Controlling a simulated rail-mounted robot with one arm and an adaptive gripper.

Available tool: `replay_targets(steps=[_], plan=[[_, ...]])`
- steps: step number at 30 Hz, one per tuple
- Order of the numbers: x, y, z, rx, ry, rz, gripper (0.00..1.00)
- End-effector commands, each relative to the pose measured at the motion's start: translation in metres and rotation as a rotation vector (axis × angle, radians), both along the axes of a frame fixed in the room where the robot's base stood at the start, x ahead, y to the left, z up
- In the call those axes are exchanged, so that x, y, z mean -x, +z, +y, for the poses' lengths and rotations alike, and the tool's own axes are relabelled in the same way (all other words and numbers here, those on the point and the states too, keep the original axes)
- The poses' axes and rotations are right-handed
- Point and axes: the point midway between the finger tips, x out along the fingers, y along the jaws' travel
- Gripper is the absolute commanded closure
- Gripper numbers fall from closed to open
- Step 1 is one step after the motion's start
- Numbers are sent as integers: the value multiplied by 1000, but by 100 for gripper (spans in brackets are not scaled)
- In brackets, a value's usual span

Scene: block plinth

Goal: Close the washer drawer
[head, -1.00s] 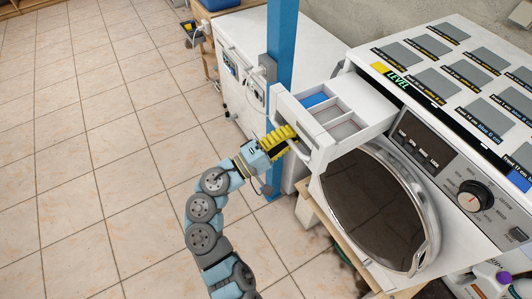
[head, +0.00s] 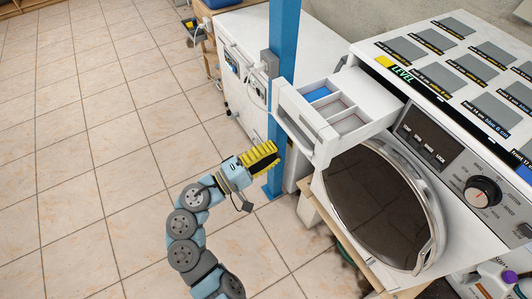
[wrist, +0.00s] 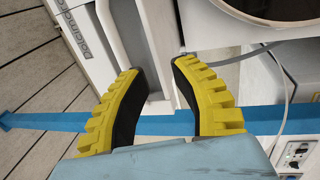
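The washer drawer (head: 318,137) is white and stands pulled out from the upper left of the washer. Its compartments show from above, one with a blue insert (head: 318,94). My gripper (head: 275,152) is just left of the drawer's front, with a small gap between them in the head view. In the wrist view its two yellow, black-padded fingers (wrist: 161,78) are apart with nothing between the tips. A white front with a grey recess, apparently the drawer front (wrist: 118,25), lies ahead of them; the rest of the drawer is out of that view.
The washer's round dark door (head: 375,205) is below the drawer, and its control knob (head: 480,192) is to the right. A blue post (head: 282,60) stands close behind my gripper. A white cabinet (head: 235,45) stands farther back. The tiled floor (head: 90,150) at left is clear.

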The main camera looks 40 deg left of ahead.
Motion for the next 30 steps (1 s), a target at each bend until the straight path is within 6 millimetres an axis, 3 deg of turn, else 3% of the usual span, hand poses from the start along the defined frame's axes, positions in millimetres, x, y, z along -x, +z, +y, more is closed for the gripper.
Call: replay_targets(steps=[9,25,26,28,30], plan=[[15,5,6,-7,6,-6,74],[16,8,7,-12,6,-10,74],[16,8,7,-11,6,-10,76],[16,8,7,-5,6,-7,96],[18,9,9,22,1,5,100]])
